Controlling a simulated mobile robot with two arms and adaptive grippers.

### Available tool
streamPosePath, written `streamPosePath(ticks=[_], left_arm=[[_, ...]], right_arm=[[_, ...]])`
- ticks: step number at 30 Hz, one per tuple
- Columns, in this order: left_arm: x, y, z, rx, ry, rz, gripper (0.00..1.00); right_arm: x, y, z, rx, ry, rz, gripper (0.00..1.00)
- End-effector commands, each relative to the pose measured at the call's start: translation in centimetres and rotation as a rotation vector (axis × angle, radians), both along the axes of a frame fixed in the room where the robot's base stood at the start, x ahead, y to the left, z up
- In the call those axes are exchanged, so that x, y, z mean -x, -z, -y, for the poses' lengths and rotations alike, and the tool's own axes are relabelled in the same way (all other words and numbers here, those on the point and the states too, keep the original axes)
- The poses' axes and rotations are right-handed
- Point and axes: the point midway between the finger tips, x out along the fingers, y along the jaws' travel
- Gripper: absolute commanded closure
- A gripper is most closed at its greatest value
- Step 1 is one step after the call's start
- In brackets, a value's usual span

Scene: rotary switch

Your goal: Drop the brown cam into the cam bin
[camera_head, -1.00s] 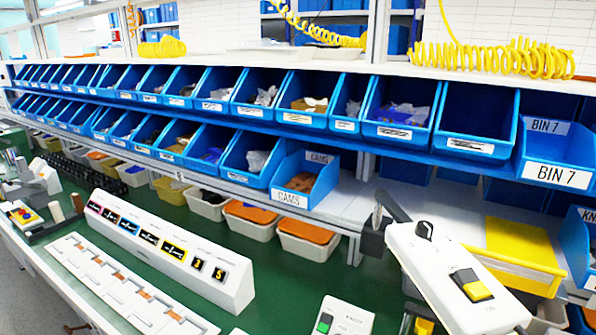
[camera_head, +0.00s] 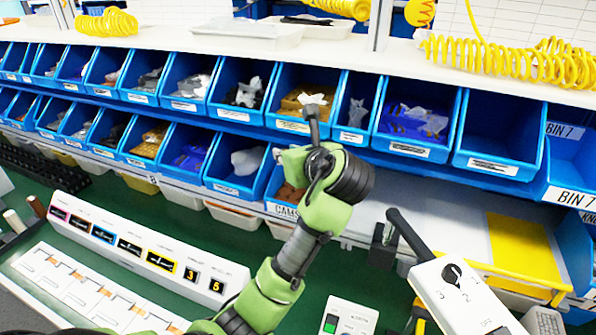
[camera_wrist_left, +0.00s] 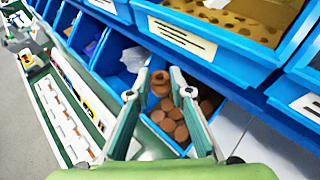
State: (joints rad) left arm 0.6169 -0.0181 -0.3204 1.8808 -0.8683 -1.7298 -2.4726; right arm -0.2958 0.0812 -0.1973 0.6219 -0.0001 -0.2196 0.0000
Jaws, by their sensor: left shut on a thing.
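The cam bin (camera_head: 284,211) is a blue bin labelled CAMS in the lower row, partly hidden behind my left arm in the head view. Several brown cams lie in it in the left wrist view. A brown cam (camera_wrist_left: 160,84) sits between the fingertips of my left gripper (camera_wrist_left: 161,92), which is shut on it. The gripper and cam appear in front of the bin's mouth, over the cams inside; the exact height cannot be told. In the head view my wrist hides the fingertips. My right gripper is not in view.
A white panel with coloured labels (camera_head: 150,245) lies below left. A rotary switch box (camera_head: 462,295) with a dark lever stands at the right.

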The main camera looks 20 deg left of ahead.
Motion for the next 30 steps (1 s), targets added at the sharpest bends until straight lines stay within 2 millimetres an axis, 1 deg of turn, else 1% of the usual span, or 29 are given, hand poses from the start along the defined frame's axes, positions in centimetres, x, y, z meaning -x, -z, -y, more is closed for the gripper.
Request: streamPosePath(ticks=[4,9,15,19,27,28,30], left_arm=[[0.0,1.2,0.0,-0.002,0.001,-0.004,0.91],[0.0,3.3,0.0,-0.001,0.000,-0.005,0.91],[0.0,5.2,0.0,-0.001,0.000,-0.002,0.91],[0.0,5.7,0.0,-0.002,0.001,-0.001,0.91],[0.0,5.8,0.0,-0.001,0.000,0.000,0.91],[0.0,5.8,0.0,-0.001,0.000,0.000,0.78],[0.0,5.8,0.0,-0.001,0.000,0.000,0.61]], right_arm=[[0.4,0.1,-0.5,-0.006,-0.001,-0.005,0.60],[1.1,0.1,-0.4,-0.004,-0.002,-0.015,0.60],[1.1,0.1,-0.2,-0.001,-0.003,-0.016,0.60],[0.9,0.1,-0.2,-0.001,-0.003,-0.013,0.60],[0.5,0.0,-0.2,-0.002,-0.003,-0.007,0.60],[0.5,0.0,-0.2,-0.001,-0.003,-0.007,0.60],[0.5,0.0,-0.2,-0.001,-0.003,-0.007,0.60]])
